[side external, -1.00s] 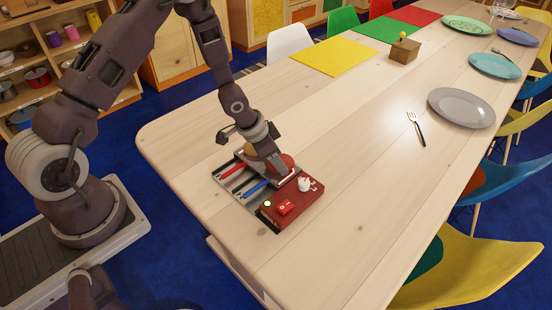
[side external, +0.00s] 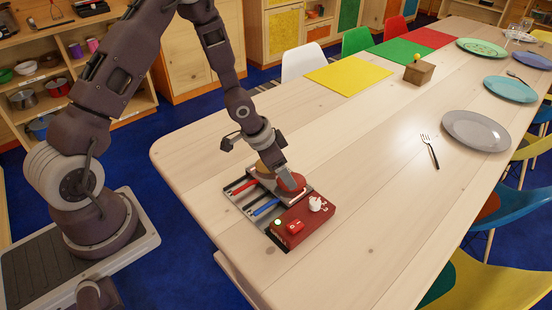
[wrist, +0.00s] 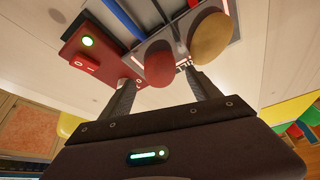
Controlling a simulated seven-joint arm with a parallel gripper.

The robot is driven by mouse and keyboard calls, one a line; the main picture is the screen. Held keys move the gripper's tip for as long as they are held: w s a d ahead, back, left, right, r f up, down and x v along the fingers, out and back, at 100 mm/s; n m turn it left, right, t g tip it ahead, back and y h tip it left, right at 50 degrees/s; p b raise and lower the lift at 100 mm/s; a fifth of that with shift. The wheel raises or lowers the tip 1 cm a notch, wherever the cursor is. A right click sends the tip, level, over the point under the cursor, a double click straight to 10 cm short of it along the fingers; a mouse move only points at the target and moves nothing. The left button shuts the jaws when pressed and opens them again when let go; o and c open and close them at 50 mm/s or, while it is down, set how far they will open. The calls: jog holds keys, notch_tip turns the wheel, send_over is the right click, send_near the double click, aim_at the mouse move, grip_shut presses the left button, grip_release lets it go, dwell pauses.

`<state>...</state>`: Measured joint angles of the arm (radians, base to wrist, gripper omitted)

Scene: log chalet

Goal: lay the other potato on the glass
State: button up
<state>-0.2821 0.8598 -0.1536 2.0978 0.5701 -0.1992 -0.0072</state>
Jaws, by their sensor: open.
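A red potato (side external: 291,182) rests on or just above a grey plate (side external: 296,199) at the tray's near end. It also shows in the wrist view (wrist: 159,63). A brown potato (side external: 262,168) lies beside it, towards the back left, and shows in the wrist view (wrist: 210,38). My gripper (side external: 285,182) is low over this end of the tray, open. In the wrist view its fingertips (wrist: 160,82) point at the red potato, with one finger on each side. I cannot tell whether they touch it, or whether the grey plate is the glass.
A red box (side external: 303,220) with a green light, a red switch and a white knob adjoins the tray. A red pen (side external: 243,187) and a blue pen (side external: 266,207) lie in the tray (side external: 236,200).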

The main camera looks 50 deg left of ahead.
jog(key=s+a+r+n+y, duration=0.1)
jog(key=s+r, duration=0.3)
jog(key=r, duration=0.4)
jog(key=s+r+y, duration=0.2)
jog(key=s+r, duration=0.2)
jog(key=r, duration=0.4)
jog(key=s+a+r+n+y, duration=0.1)
jog(key=s+r, duration=0.4)
jog(key=r, duration=0.2)
jog(key=s+d+r+n+h, duration=0.1)
jog(key=s+d+r, duration=0.1)
jog(key=s, duration=0.4)
jog(key=s+d+r+n+t+h, duration=0.1)
jog(key=s+d+r, duration=0.1)
jog(key=s, duration=0.5)
jog(key=shift+s+d+r, duration=0.3)
jog(key=shift+d+r, duration=0.05)
jog(key=shift+r, duration=0.55)
